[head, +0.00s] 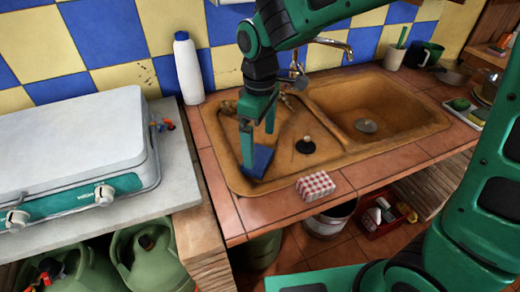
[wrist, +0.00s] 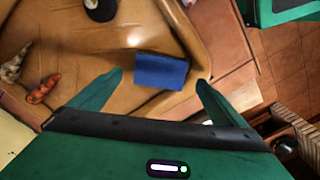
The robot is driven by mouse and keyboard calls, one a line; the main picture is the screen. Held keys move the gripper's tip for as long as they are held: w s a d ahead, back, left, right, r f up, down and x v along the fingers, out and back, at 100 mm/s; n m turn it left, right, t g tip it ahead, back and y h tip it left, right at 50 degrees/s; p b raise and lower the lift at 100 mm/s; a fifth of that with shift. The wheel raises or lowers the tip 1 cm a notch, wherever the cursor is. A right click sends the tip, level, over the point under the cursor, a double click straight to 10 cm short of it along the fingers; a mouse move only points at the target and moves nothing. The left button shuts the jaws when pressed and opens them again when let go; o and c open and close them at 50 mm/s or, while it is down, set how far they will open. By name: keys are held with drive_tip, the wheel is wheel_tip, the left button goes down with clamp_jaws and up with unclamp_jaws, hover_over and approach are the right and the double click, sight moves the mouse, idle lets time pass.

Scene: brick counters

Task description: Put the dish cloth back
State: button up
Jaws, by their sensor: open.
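A small blue rectangular item (head: 258,160), which looks like a folded cloth, lies in the front left part of the brown sink (head: 362,82). It also shows in the wrist view, flat and blue (wrist: 161,72), on the basin surface. My gripper (head: 259,152) points down over it, open and empty. In the wrist view my fingertips (wrist: 159,78) stand on either side of the blue item, and I see no contact. A red-and-white checkered block (head: 315,186), perhaps folded fabric, sits on the front counter edge. I cannot tell which of the two is the dish cloth.
A black stopper (head: 305,145) sits in the left basin, and the tap (head: 330,43) rises behind. A white bottle (head: 188,70) stands at the back left, beside a gas stove (head: 75,145). Cups and dishes crowd the right counter. The right basin (head: 365,108) is empty.

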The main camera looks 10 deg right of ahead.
sight(260, 158)
wheel_tip(260, 158, up, 7)
idle(0.3)
drive_tip(key=s+d+m, duration=0.2)
drive_tip(key=d+m, duration=0.2)
drive_tip(key=d, duration=0.7)
drive_tip(key=s+d+m, duration=0.3)
drive_tip(key=d+m, duration=0.2)
drive_tip(key=d, duration=0.7)
drive_tip(key=s+d+f+m, duration=0.4)
drive_tip(key=s+d+m, duration=0.5)
drive_tip(key=s+d, duration=0.3)
drive_tip(key=s, duration=0.3)
drive_tip(key=shift+s+d+f+m, duration=0.2)
drive_tip(key=shift+s+m, duration=0.1)
drive_tip(key=shift+s, duration=0.1)
